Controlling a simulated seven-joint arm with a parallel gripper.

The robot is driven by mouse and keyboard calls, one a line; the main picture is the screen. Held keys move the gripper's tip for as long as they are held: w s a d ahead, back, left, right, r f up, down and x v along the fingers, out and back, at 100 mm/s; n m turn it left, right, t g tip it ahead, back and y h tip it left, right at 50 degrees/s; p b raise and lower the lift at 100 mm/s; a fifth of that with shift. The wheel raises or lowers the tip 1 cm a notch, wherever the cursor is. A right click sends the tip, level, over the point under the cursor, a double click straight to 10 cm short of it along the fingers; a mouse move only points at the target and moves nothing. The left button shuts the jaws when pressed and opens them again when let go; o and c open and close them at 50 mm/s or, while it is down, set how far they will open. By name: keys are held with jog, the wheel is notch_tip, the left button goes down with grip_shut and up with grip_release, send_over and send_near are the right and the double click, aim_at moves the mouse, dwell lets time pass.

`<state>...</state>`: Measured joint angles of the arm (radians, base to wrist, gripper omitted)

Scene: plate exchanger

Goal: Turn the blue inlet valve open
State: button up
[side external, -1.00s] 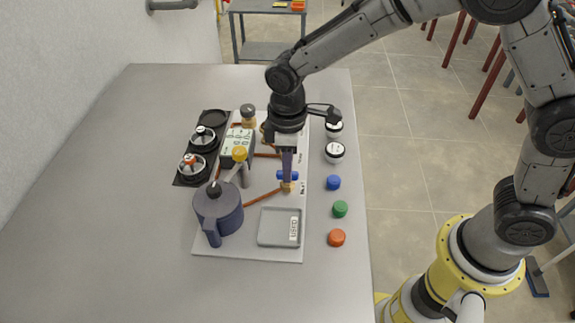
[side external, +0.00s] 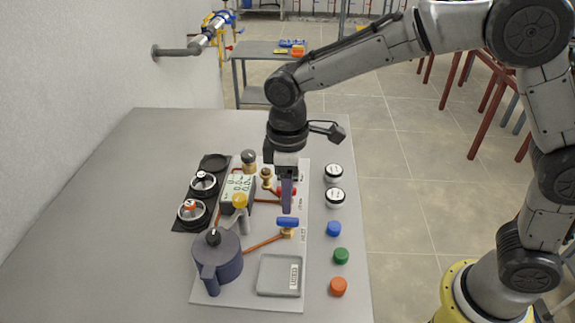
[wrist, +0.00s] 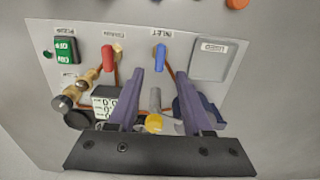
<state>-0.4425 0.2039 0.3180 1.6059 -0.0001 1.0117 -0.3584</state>
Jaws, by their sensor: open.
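The blue inlet valve (side external: 288,222) sits on the panel, its handle lying crosswise in the side view. In the wrist view the blue handle (wrist: 160,57) points up and down the picture below the INLET label. My gripper (side external: 287,210) points down, its fingertips just above the valve in the side picture. In the wrist view my gripper (wrist: 158,72) is open and empty, with the handle just beyond the gap between the two fingers. The handle is apart from both fingers. The exact height of the fingertips over the handle is hard to judge.
A red valve (wrist: 108,58) stands beside the blue one. A blue-grey pot (side external: 217,262), a display (side external: 238,187) and a grey tray (side external: 279,275) are on the panel. Several colored caps (side external: 334,229) lie along the right side. The table's left part is clear.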

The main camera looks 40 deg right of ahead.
aim_at(289, 217)
notch_tip(289, 217, up, 8)
jog(key=shift+f, duration=0.2)
jog(key=s+d+r+m+t, duration=0.3)
jog(key=s+d+r, duration=0.55)
jog(key=d, duration=0.35)
jog(key=s+d+f+m+t, duration=0.1)
jog(key=s+d+f+m, duration=0.2)
jog(key=s, duration=0.3)
jog(key=s+d+f+m+t, duration=0.1)
jog(key=s+d+f+m, duration=0.1)
jog(key=s, duration=0.4)
jog(key=shift+s+d+f+m+t, duration=0.35)
jog(key=shift+f+m, duration=0.25)
jog(key=shift+f, duration=0.25)
